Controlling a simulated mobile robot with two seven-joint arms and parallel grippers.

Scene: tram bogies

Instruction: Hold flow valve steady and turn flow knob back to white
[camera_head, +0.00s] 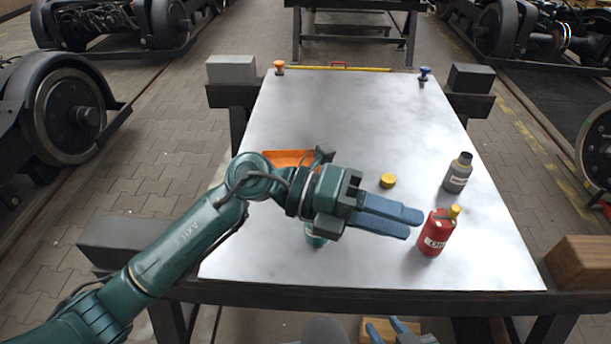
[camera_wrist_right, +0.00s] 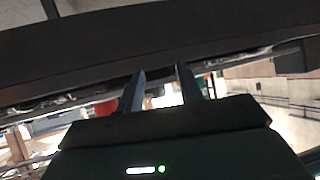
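No part that I can surely name the flow valve or its flow knob shows; my left arm covers part of the table. A small teal piece (camera_head: 316,235) with a pale band shows just below that arm, and I cannot tell what it is. My left gripper (camera_head: 412,223) is above the table, its blue fingers pointing right toward a red bottle (camera_head: 434,236). The fingers overlap in this view, so their opening is unclear. My right gripper (camera_head: 386,330) is low, at the near side below the table edge. Its fingers stand apart and empty in the right wrist view (camera_wrist_right: 160,75).
An orange bin (camera_head: 290,158) is partly behind my left arm. A yellow disc (camera_head: 388,181) and a grey bottle (camera_head: 457,174) stand on the metal table (camera_head: 340,110). An orange knob (camera_head: 279,67) and a blue knob (camera_head: 424,74) sit at its far edge. The table's far half is mostly clear.

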